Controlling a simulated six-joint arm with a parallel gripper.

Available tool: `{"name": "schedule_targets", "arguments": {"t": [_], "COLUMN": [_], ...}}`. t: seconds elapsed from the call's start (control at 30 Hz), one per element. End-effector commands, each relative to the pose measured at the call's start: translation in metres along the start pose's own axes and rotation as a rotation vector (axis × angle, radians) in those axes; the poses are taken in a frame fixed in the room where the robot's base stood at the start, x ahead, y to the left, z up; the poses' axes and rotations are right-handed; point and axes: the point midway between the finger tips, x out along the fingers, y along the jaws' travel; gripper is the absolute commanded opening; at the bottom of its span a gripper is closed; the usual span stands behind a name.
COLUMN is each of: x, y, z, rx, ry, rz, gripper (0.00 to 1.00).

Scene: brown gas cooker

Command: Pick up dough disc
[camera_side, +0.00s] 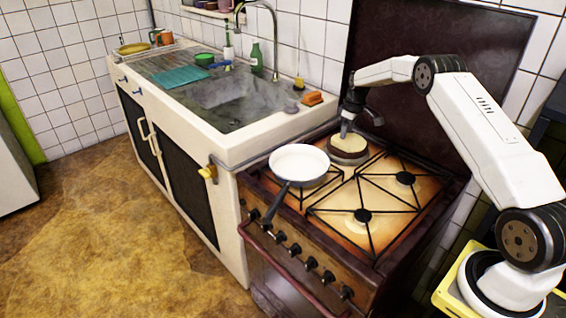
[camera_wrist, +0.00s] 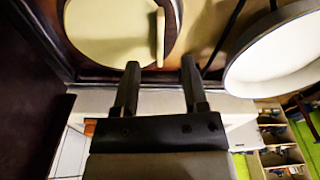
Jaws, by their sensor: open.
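The dough disc (camera_wrist: 108,32) is a pale, flat round at the top left of the wrist view. In the side view the pale round (camera_side: 350,141) lies on a dark brown round base (camera_side: 349,158) at the back left of the cooker. A small tan piece (camera_wrist: 160,38) shows at the disc's right edge in the wrist view; I cannot tell what it is. My gripper (camera_side: 345,131) points down close over the disc in the side view. In the wrist view my gripper (camera_wrist: 160,67) is open, with nothing between its fingers.
A white frying pan (camera_side: 299,164) with a dark handle sits at the front left of the cooker, close to the disc; it fills the right of the wrist view (camera_wrist: 285,55). Black grates (camera_side: 363,215) cover the hob. A dark lid (camera_side: 440,45) stands behind. A sink (camera_side: 225,100) is left.

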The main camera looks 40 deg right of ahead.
Motion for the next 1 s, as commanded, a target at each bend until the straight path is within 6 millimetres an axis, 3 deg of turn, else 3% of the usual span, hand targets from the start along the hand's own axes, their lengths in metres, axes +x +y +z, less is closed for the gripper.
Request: {"name": "schedule_targets", "arguments": {"t": [0.27,0.7,1.0], "x": [0.005,0.046,0.052], "y": [0.000,0.000,0.000], "z": [-0.001,-0.002,-0.002], "rx": [0.000,0.000,0.000], "ry": [0.001,0.001,0.002], "rz": [0.000,0.000,0.001], "gripper": [0.56,0.56,0.56]}}
